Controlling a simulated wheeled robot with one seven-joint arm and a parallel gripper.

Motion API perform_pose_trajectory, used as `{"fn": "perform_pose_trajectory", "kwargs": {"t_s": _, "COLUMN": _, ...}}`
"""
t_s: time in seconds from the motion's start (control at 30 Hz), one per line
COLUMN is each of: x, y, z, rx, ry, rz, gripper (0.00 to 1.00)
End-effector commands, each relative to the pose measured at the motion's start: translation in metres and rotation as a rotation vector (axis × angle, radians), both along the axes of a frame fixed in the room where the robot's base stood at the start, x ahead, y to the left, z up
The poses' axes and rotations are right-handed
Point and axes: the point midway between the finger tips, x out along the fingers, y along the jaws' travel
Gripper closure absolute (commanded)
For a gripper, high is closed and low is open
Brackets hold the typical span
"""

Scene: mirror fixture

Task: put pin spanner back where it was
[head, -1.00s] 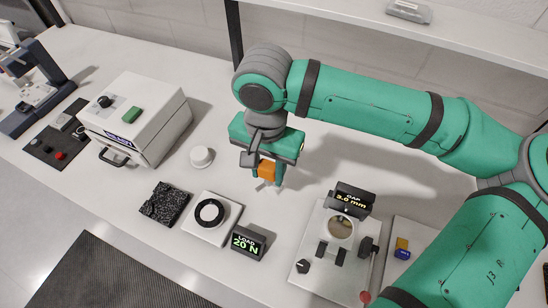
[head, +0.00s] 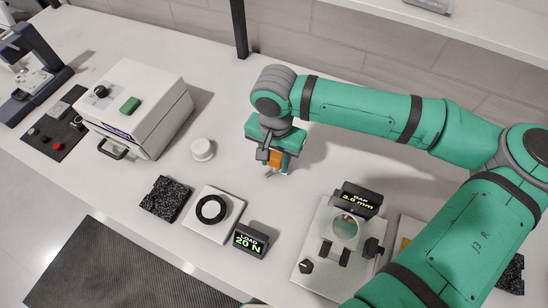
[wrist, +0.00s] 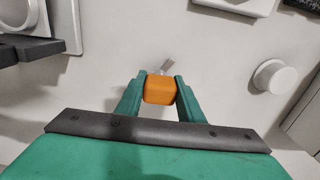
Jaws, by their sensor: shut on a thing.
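The pin spanner shows as an orange block-like handle (head: 276,158) with a small grey metal end. My gripper (head: 279,163) is shut on the orange handle above the bench, behind the load display. In the wrist view the orange handle (wrist: 160,90) sits between the two green fingers, and the metal end sticks out beyond it. I cannot tell whether the metal end touches the bench. No marked resting place for the spanner can be made out.
The gap fixture (head: 344,229) stands front right. The load display (head: 251,240), black ring on a white plate (head: 211,209), speckled black block (head: 165,198) and white round knob (head: 203,149) lie left of my gripper. A white box (head: 140,110) stands farther left. Bench behind the knob is clear.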

Motion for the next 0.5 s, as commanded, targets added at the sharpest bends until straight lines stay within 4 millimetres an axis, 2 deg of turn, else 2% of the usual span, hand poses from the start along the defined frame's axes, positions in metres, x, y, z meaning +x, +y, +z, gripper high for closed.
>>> {"fn": "perform_pose_trajectory", "kwargs": {"t_s": 0.33, "x": -0.0002, "y": -0.0009, "z": -0.0031, "rx": 0.000, "ry": 0.001, "rz": -0.003, "gripper": 0.96}}
{"fn": "perform_pose_trajectory", "kwargs": {"t_s": 0.37, "x": -0.0001, "y": -0.0006, "z": -0.0028, "rx": 0.000, "ry": 0.001, "rz": -0.002, "gripper": 0.59}}
{"fn": "perform_pose_trajectory", "kwargs": {"t_s": 0.4, "x": -0.0002, "y": -0.0001, "z": -0.0026, "rx": 0.000, "ry": 0.001, "rz": -0.001, "gripper": 0.49}}
{"fn": "perform_pose_trajectory", "kwargs": {"t_s": 0.5, "x": -0.0002, "y": 0.0003, "z": -0.0025, "rx": 0.000, "ry": 0.001, "rz": 0.001, "gripper": 0.47}}
